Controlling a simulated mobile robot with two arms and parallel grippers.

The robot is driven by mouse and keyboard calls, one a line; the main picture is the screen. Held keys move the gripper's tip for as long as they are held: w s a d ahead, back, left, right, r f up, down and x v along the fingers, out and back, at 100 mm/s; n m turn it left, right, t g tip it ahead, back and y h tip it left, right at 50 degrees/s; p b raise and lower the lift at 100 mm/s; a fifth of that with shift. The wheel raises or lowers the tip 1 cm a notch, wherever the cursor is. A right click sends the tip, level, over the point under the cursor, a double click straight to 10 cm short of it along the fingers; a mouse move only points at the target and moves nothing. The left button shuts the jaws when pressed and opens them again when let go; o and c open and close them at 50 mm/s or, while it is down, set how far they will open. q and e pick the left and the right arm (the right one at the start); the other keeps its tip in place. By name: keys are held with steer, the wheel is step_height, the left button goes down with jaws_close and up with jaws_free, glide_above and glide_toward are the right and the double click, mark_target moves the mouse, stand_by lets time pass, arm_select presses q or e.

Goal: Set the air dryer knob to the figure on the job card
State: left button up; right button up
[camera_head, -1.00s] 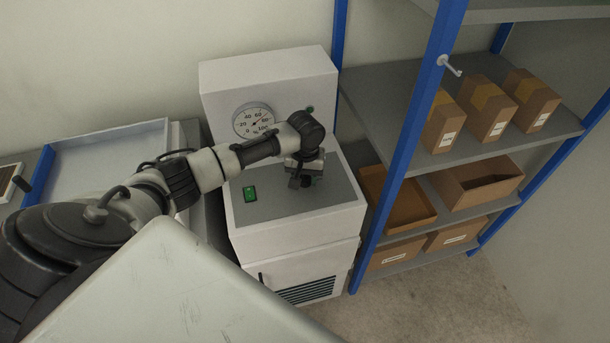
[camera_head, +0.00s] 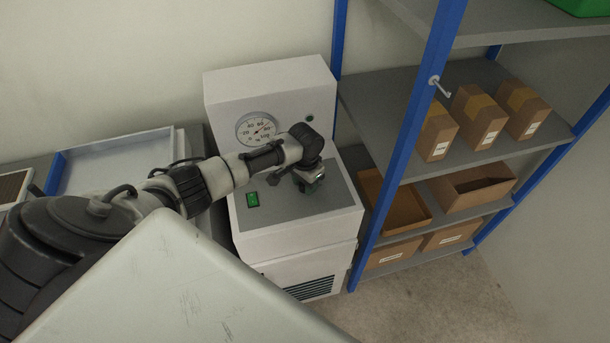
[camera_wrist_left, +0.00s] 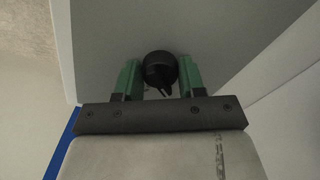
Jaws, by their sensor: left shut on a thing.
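The air dryer (camera_head: 270,85) is a pale cabinet with a grey sloping panel and a round dial (camera_head: 256,129) marked in percent. The dial's needle points to the upper right; its exact figure is too small to read. My left gripper (camera_head: 310,184) is over the right part of the panel and hides the knob in the head view. In the left wrist view the black round knob (camera_wrist_left: 159,69) sits between the green fingers, and the gripper is shut on it. A job card cannot be made out. My right gripper is not in view.
A green switch (camera_head: 252,199) sits on the panel left of my gripper. A blue-posted shelf (camera_head: 408,150) with cartons and open boxes stands close on the right. A pale tray (camera_head: 115,160) lies on the left. Floor shows at lower right.

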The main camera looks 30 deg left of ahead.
arm_select(q)
steer(key=shift+w+m, duration=0.1)
steer(key=shift+m, duration=0.5)
steer(key=o, duration=0.9)
steer(key=shift+r, duration=0.1)
step_height(320, 180, up, 11)
steer(key=shift+f, duration=0.15)
